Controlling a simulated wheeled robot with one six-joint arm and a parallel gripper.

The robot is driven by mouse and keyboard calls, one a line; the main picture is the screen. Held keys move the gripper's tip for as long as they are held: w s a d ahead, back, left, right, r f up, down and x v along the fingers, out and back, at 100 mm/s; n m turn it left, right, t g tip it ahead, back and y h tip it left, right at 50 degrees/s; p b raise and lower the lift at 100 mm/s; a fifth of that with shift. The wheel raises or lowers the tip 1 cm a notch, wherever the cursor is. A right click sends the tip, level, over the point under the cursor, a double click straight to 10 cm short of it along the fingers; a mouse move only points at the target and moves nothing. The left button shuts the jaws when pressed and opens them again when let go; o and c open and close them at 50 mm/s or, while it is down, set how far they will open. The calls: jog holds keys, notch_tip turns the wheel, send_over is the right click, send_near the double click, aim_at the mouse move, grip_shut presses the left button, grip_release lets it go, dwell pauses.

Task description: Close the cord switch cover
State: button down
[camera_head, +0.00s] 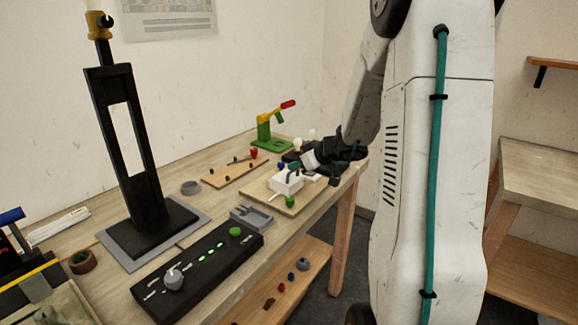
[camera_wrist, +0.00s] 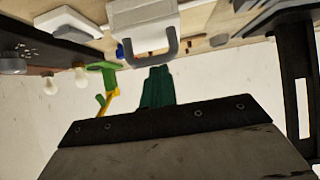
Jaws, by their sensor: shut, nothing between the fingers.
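A white box (camera_head: 287,182), which looks like the cord switch, sits on a wooden board (camera_head: 258,192) on the workbench. In the wrist view a white housing (camera_wrist: 146,24) with a grey U-shaped handle (camera_wrist: 152,54) shows at the top middle. I cannot tell how far its cover is open. My gripper (camera_head: 297,166) is dark with teal fingers and is close above and behind the box. In the wrist view my gripper (camera_wrist: 158,72) is shut and empty, its teal tips just below the handle in the picture. Contact is unclear.
A green knob (camera_head: 290,201) stands at the board's front edge. A black control panel (camera_head: 200,262), a grey tray (camera_head: 252,216) and a tall black stand (camera_head: 150,208) are nearer on the left. A green and yellow clamp (camera_head: 272,135) stands behind. Bare bench shows at the right end.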

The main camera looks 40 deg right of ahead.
jog(key=shift+s+f+g, duration=0.15)
jog(key=shift+s+f, duration=0.2)
jog(key=shift+f, duration=0.2)
jog(key=shift+s+f+g, duration=0.15)
jog(key=shift+s+f, duration=0.2)
jog(key=shift+f, duration=0.2)
jog(key=shift+w+r, duration=0.15)
jog(key=shift+r, duration=0.25)
jog(key=shift+s+d+r, duration=0.25)
jog(key=shift+d+r, duration=0.05)
notch_tip(320, 180, up, 4)
jog(key=s+d+f, duration=0.2)
jog(key=s+f, duration=0.2)
jog(key=s, duration=0.3)
jog(key=shift+s+f, duration=0.2)
jog(key=shift+f, duration=0.05)
